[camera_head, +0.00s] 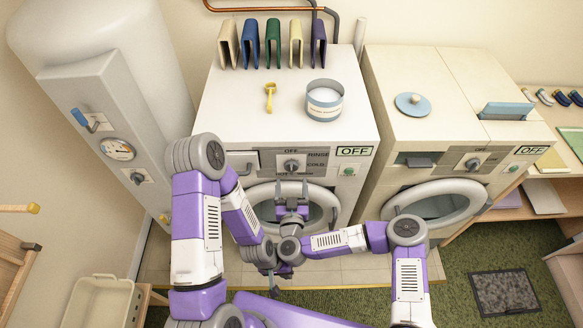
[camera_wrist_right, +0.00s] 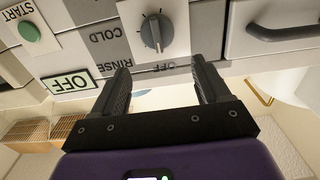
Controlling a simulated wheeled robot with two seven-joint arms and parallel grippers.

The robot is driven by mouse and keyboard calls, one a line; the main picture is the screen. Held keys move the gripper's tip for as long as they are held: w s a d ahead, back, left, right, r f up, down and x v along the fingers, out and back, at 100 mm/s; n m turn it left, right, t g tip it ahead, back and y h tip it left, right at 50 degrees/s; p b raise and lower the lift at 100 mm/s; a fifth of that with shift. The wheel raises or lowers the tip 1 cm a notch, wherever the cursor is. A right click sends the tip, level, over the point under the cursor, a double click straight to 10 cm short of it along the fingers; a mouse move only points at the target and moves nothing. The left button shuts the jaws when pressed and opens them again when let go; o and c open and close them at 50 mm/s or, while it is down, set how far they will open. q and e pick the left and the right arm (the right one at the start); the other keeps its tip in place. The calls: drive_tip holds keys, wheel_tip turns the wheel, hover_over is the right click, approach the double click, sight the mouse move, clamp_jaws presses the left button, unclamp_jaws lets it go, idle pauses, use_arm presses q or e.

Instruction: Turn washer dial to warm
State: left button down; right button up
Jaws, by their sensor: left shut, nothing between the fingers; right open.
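The washer (camera_head: 345,140) stands in the middle of the head view. Its grey dial (camera_head: 292,165) is on the front panel, with OFF, RINSE and COLD lettering beside it; a warm label is not readable. In the right wrist view the dial (camera_wrist_right: 157,33) appears upside down, its raised bar close to upright, in line with OFF. My right gripper (camera_head: 291,188) is open in front of the washer, below the dial. In its wrist view its fingers (camera_wrist_right: 161,68) are spread and empty, apart from the dial. My left gripper (camera_head: 272,286) is shut and empty, lower down.
The washer's round door (camera_head: 328,205) is behind my arms. A drawer handle (camera_wrist_right: 283,30) and green START button (camera_wrist_right: 30,31) flank the dial. A tub (camera_head: 324,101) and yellow scoop (camera_head: 270,97) sit on top. A second machine (camera_head: 440,115) stands right, a tank (camera_head: 100,70) left.

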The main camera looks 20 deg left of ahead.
sight(292, 168)
drive_tip(key=x, duration=0.6)
drive_tip(key=shift+w+f, duration=0.1)
drive_tip(key=shift+w, duration=0.15)
drive_tip(key=c, duration=1)
drive_tip(key=shift+c, duration=0.2)
